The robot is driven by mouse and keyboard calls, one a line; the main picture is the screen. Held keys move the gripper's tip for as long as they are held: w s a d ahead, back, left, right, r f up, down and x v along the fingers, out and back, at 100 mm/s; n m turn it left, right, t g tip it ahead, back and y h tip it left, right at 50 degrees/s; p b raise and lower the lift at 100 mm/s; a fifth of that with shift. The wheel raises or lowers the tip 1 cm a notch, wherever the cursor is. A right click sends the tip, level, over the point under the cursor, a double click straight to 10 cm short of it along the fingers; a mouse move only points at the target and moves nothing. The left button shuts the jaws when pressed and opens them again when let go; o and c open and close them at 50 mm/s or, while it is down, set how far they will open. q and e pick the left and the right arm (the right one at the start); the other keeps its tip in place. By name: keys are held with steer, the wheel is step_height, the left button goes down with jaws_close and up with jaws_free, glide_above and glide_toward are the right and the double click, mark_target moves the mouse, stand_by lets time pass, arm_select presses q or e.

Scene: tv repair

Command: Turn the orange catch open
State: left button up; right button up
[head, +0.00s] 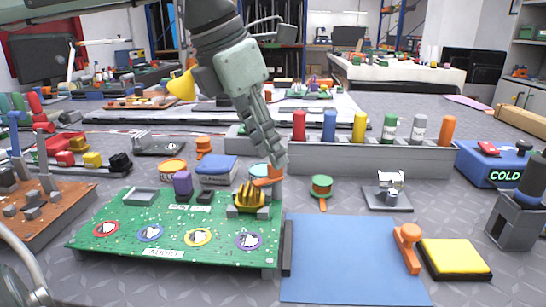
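An orange catch (408,247) with a round head and a flat arm sits over the right edge of a flat blue panel (350,262). A dark strip runs along the panel's left edge. Another orange piece (268,180) shows beside the yellow ribbed part on the green board, right at my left gripper's fingertips. My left gripper (275,160) points down above the board's back right corner, left of and behind the catch. Its fingers overlap in this view, so I cannot tell their opening or whether they touch that orange piece. My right gripper is not in view.
The green board (165,240) with coloured rings lies left of the panel. A yellow pad (455,258) stands close right of the catch. A grey rack (360,158) with coloured cylinders crosses behind. A blue COLD box (495,165) stands at right.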

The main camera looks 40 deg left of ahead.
mark_target(268, 173)
arm_select(q)
steer(key=shift+x, duration=1.2)
steer(key=shift+w, duration=0.1)
jaws_close()
